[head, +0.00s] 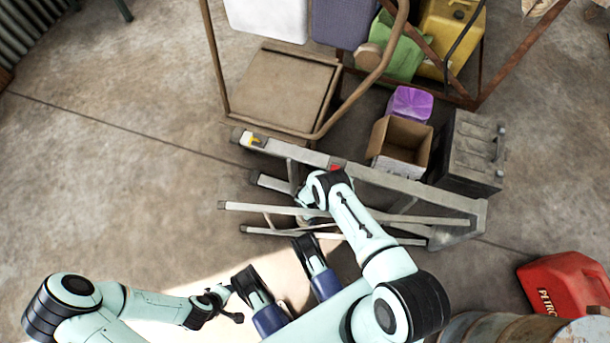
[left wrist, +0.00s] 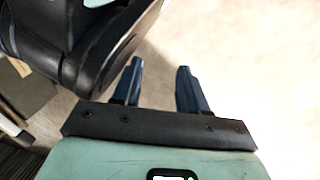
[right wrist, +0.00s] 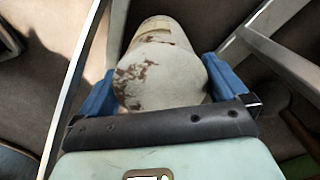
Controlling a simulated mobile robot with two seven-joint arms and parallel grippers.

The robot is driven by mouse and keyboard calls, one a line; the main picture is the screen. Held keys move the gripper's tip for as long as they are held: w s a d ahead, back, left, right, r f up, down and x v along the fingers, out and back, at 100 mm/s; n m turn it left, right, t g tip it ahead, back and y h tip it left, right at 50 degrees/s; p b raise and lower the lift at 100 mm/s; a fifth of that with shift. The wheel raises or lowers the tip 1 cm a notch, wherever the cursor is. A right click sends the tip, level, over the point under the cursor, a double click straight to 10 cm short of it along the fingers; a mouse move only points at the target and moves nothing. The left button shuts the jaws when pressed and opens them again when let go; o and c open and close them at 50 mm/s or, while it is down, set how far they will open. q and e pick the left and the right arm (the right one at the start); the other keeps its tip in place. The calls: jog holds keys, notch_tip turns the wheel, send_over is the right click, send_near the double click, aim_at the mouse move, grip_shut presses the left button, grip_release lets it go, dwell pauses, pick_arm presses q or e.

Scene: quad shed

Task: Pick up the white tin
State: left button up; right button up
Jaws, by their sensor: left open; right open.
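The white tin (right wrist: 148,78), a pale cylinder with rusty brown patches, lies between the two blue fingers of my right gripper (right wrist: 160,66) in the right wrist view. The fingers stand open on either side of it, and I cannot tell whether they touch it. In the head view my right arm hides the tin. Its hand is above the metal ladder (head: 270,210). My left gripper (left wrist: 160,68) is open and empty over bright bare floor in the left wrist view.
Ladder rails flank the tin. An open cardboard box (head: 403,140), a purple container (head: 409,104) and a grey metal case (head: 468,150) stand beyond the ladder. A red petrol can (head: 565,283) is at right. The concrete floor at left is clear.

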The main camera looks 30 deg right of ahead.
jog(key=shift+f, duration=0.1)
jog(key=c, duration=1.4)
